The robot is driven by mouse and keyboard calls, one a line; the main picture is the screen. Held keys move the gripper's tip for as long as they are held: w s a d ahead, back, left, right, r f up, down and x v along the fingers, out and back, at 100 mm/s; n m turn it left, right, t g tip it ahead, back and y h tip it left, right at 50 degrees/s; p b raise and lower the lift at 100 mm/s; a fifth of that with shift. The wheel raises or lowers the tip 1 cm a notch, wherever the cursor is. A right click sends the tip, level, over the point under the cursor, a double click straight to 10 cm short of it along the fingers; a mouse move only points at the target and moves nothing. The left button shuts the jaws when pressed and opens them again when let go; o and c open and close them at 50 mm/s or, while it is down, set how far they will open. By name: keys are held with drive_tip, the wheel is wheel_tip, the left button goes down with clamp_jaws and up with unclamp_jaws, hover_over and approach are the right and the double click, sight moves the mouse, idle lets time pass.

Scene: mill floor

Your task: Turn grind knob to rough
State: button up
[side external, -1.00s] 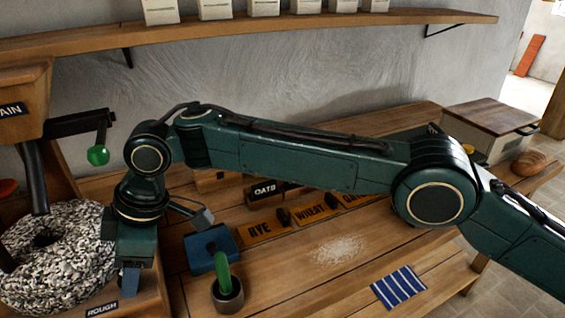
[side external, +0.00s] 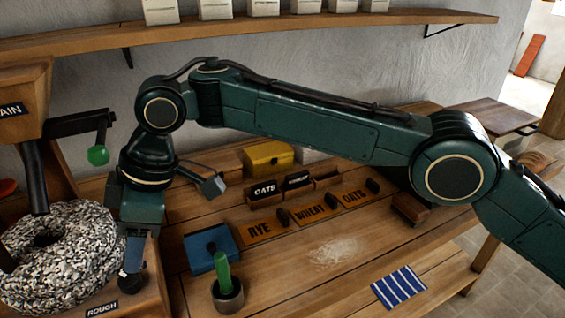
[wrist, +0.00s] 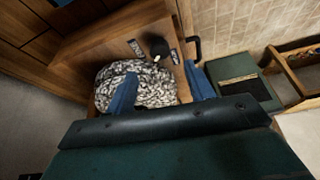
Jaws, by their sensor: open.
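The grind knob (wrist: 157,45) is dark and round, with a small white mark at its edge, and sits between two small labels in the wrist view. In the side view, a dark bit with a white spot shows at my fingertips, probably the knob, mostly hidden by the gripper. The ROUGH label (side external: 102,309) is on the mill's wooden front edge. My gripper (wrist: 160,70) is open, its two blue fingers apart. In the wrist view the knob lies beyond the fingertips, roughly in line with the gap. My gripper (side external: 132,268) points down beside the millstone in the side view.
The speckled millstone (side external: 62,250) is close left of my gripper. A hopper (side external: 25,100) and a crank with green grip (side external: 97,154) stand above it. A blue box (side external: 208,250) and a pot with a green handle (side external: 227,295) are to the right.

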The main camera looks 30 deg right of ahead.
drive_tip(key=f+m, duration=0.1)
drive_tip(key=m, duration=0.3)
drive_tip(key=m+y, duration=0.8)
drive_tip(key=m, duration=1.9)
approach(132, 277)
drive_tip(key=d, duration=0.3)
drive_tip(key=m, duration=0.1)
drive_tip(key=d+m, duration=0.1)
drive_tip(key=m, duration=0.1)
drive_tip(key=s+r+m+t+y, duration=0.1)
drive_tip(key=shift+d+r+m, duration=0.1)
drive_tip(key=shift+d+m, duration=0.25)
drive_tip(key=shift+m, duration=0.05)
drive_tip(key=shift+a, duration=0.15)
drive_tip(key=x, duration=1.3)
drive_tip(key=shift+a+f, duration=0.2)
